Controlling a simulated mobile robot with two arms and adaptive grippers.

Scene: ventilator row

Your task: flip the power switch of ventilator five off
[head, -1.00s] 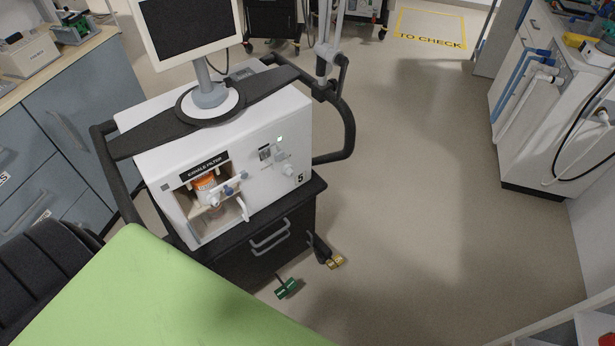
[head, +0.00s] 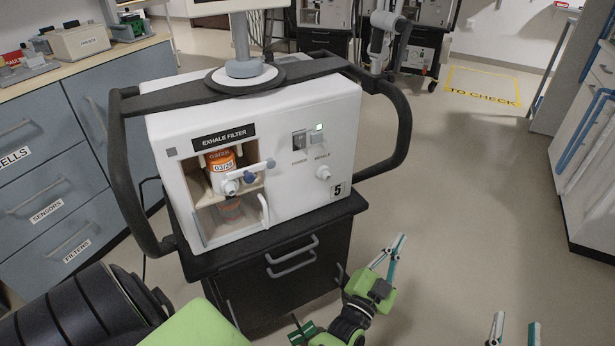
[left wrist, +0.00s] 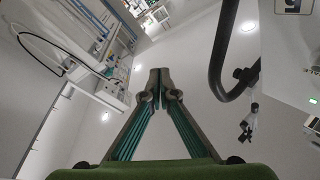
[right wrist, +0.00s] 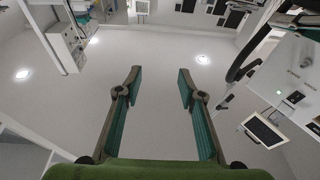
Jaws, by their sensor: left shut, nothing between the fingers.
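Ventilator five (head: 265,180) is a white box marked "5" on a black drawer cart, in the middle of the head view. Its dark power switch (head: 299,140) sits on the upper right of the front panel, beside a lit green light (head: 319,127). The switch's exact tilt is too small to tell. My left gripper (head: 401,238) is shut and empty, low and right of the ventilator, apart from it; its fingertips meet in the left wrist view (left wrist: 158,75). My right gripper (head: 515,326) is open and empty at the bottom right; its fingers are spread in the right wrist view (right wrist: 158,80).
The black handle rail (head: 400,120) curves out on the ventilator's right side. An orange filter (head: 222,160) sits in the open compartment left of the switch. Drawer cabinets (head: 50,160) stand at the left. The floor to the right is clear up to a white unit (head: 590,170).

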